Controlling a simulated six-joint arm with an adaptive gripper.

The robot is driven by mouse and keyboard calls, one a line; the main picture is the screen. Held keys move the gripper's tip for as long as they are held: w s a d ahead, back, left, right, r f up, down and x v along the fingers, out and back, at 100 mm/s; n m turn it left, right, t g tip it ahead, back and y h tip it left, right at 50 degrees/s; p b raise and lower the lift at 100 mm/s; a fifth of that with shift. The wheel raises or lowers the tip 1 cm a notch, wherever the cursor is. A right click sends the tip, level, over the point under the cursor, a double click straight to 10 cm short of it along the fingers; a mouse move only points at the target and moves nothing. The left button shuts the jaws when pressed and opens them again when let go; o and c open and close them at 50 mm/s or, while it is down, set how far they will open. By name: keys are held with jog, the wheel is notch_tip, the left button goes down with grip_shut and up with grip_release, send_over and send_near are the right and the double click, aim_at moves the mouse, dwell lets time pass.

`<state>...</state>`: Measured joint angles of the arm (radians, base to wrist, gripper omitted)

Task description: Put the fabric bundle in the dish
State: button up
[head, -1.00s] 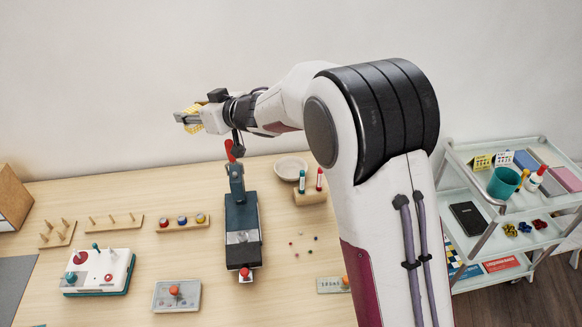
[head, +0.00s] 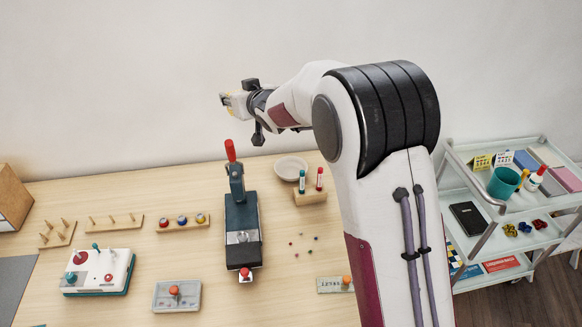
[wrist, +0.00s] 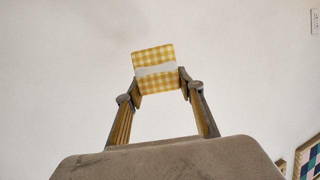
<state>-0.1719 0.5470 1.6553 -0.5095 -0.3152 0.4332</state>
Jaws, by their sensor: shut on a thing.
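My gripper (head: 226,99) is raised high above the back of the table and points left in the head view. It is shut on the fabric bundle, a yellow and white checked block with a pale band. The bundle (wrist: 155,78) sits between the two fingertips in the wrist view, with bare wall behind it. In the head view it is small and partly hidden by the fingers. The dish (head: 291,167), a shallow pale round bowl, stands at the back of the table, lower and to the right of my gripper. No contents show in it.
A dark machine with a red-handled lever (head: 231,152) stands upright left of the dish. A wooden block with two small bottles (head: 310,197) is just in front of the dish. Pegged boards (head: 115,221) and a white control box (head: 98,272) lie left. A cart (head: 480,220) stands right.

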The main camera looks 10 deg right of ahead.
jog(key=shift+w+d+f+m+h, duration=0.8)
jog(key=shift+w+d+f+h, duration=0.25)
jog(key=shift+w+d, duration=0.3)
jog(key=m+h, duration=0.7)
jog(key=h, duration=0.1)
send_over(291, 173)
notch_tip(291, 173, down, 17)
jog(key=shift+f, duration=0.1)
jog(key=shift+f, duration=3.05)
jog(key=shift+f, duration=0.15)
jog(key=shift+f, duration=1.75)
jog(key=shift+f, duration=0.15)
